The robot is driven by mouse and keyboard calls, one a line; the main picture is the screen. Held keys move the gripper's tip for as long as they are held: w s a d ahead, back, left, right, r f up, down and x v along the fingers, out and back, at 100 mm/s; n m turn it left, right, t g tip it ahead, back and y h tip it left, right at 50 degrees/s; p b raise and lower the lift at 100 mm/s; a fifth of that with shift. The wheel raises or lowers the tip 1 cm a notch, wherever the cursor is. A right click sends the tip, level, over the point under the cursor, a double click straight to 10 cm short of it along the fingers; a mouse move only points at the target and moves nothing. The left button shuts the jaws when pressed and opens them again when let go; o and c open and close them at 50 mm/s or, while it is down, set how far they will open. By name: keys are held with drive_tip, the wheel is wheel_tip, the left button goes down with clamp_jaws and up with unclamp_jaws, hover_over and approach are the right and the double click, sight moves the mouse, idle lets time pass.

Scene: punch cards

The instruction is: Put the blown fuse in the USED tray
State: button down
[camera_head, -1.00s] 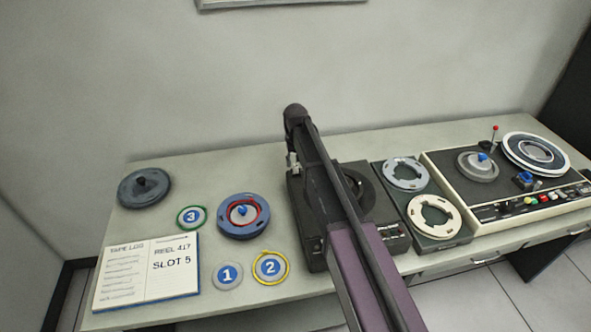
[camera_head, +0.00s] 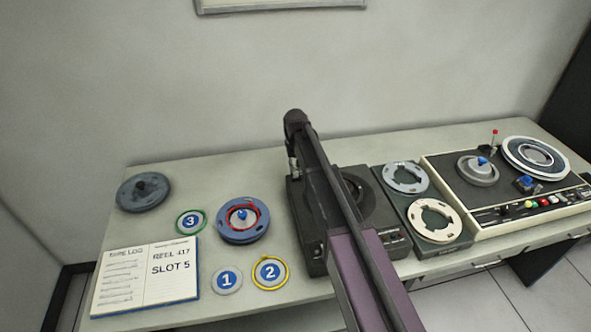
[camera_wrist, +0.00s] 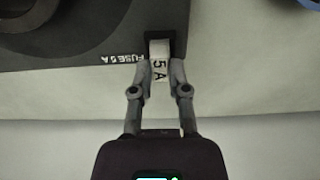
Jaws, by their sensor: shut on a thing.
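My gripper (camera_wrist: 159,78) is shut on a small pale fuse (camera_wrist: 159,62) marked "5 A" in the wrist view. The fuse's far end meets a small black holder (camera_wrist: 179,46) at the edge of a dark unit (camera_wrist: 85,35) labelled FUSE. I cannot tell whether the fuse is seated in the holder or just clear of it. In the head view my gripper (camera_head: 293,168) is at the back left of the dark unit (camera_head: 310,262), and the fuse is too small to make out. I see no tray marked USED.
A blue reel (camera_head: 243,233), a grey reel (camera_head: 144,190), discs 1 (camera_head: 227,279), 2 (camera_head: 270,271) and 3 (camera_head: 191,220), and an open log book (camera_head: 147,275) lie left. A reel holder (camera_head: 440,244) and tape deck (camera_head: 480,219) stand right. Bare table (camera_head: 215,177) lies behind the discs.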

sight(296, 169)
drive_tip(key=shift+r+p, duration=2.85)
drive_tip(key=shift+r, duration=0.1)
drive_tip(key=shift+r, duration=0.1)
wheel_tip(296, 169, up, 7)
drive_tip(key=p, duration=0.7)
wheel_tip(296, 169, down, 4)
drive_tip(key=b, duration=0.3)
drive_tip(key=shift+r+b, duration=0.1)
drive_tip(key=shift+b, duration=0.2)
